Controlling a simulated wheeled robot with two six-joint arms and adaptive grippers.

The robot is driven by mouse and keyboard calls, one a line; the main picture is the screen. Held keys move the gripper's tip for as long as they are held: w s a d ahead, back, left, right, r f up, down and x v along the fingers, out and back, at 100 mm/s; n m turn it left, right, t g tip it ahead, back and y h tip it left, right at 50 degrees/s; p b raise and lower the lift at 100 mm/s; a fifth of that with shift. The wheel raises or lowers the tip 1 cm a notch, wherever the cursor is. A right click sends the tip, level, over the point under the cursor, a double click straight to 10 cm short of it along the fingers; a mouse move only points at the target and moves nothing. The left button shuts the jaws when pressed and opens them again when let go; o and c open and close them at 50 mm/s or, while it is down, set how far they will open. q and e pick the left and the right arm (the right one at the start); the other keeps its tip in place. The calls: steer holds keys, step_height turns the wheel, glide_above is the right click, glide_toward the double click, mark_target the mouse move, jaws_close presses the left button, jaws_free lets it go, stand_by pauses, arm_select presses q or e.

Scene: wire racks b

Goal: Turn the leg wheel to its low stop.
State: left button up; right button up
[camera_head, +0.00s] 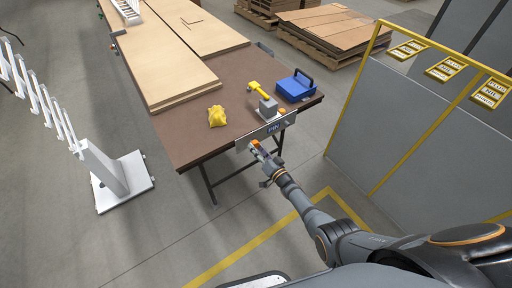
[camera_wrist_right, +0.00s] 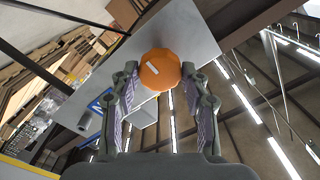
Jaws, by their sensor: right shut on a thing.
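The leg wheel is an orange knob (camera_wrist_right: 162,72) with a white mark on its face, on a grey panel (camera_wrist_right: 112,62) in the right wrist view. In the head view the wheel (camera_head: 254,143) shows as a small orange spot at the left end of the panel (camera_head: 264,132) on the table's front edge. My right gripper (camera_head: 261,151) reaches up to it from below. In the wrist view its two fingers (camera_wrist_right: 160,78) stand on either side of the wheel, shut on it. My left gripper is not in view.
The brown table (camera_head: 184,137) holds a yellow cloth-like lump (camera_head: 217,116), a grey device with a yellow handle (camera_head: 267,105), a blue box (camera_head: 296,86) and stacked boards (camera_head: 172,71). A grey partition with a yellow frame (camera_head: 352,92) stands to the right. Open floor lies in front.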

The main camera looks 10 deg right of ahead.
steer(key=m, duration=0.4)
steer(key=shift+m+p, duration=0.3)
steer(key=shift+p, duration=0.1)
steer(key=shift+m+p, duration=0.3)
steer(key=shift+m, duration=2)
